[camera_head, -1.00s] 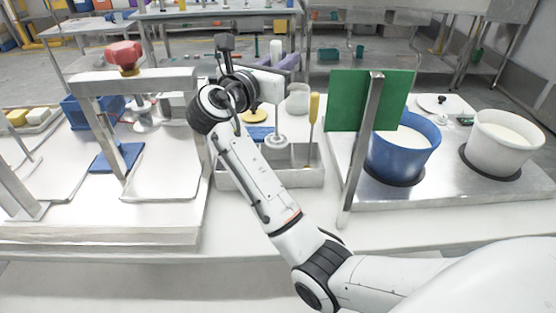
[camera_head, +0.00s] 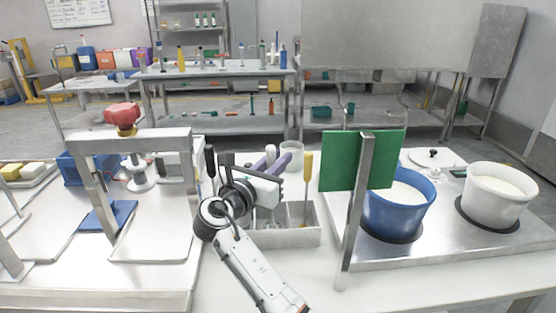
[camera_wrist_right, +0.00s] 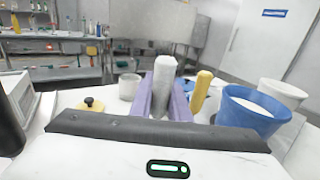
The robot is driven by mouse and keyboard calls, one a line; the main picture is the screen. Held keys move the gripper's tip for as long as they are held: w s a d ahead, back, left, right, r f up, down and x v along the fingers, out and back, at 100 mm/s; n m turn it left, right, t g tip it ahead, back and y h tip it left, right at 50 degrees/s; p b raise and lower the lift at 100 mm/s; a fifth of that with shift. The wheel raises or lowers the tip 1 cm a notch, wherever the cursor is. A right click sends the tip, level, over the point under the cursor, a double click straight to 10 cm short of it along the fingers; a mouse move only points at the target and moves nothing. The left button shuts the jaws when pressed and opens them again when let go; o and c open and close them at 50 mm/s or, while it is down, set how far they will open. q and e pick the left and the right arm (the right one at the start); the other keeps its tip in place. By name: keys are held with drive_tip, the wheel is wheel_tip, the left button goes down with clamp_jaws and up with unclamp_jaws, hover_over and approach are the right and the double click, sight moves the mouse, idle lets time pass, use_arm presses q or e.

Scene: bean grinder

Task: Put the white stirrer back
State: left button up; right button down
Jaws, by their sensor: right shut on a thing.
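The white stirrer's handle (camera_head: 270,155) is upright between the purple fingers of my right gripper (camera_head: 284,164). In the right wrist view the white handle (camera_wrist_right: 163,84) stands between the two purple fingers (camera_wrist_right: 164,105), which are shut on it. The gripper is above the grey compartment box (camera_head: 290,238). The stirrer's lower part is mostly hidden behind my wrist and seems to reach down into the box; whether it touches the bottom I cannot tell. My left gripper is out of view.
A yellow-handled tool (camera_head: 307,172) stands in the box, close to the right of my gripper. A black handle (camera_head: 210,160) is upright at the left. A green panel (camera_head: 352,160) on a metal post, a blue pot (camera_head: 398,215) and a white pot (camera_head: 495,195) stand to the right.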

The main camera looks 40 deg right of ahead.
drive_tip(key=shift+f, duration=0.1)
drive_tip(key=c, duration=1.7)
unclamp_jaws()
drive_tip(key=shift+f, duration=0.1)
drive_tip(key=shift+o, duration=0.2)
drive_tip(key=v, duration=1.2)
drive_tip(key=shift+r, duration=0.3)
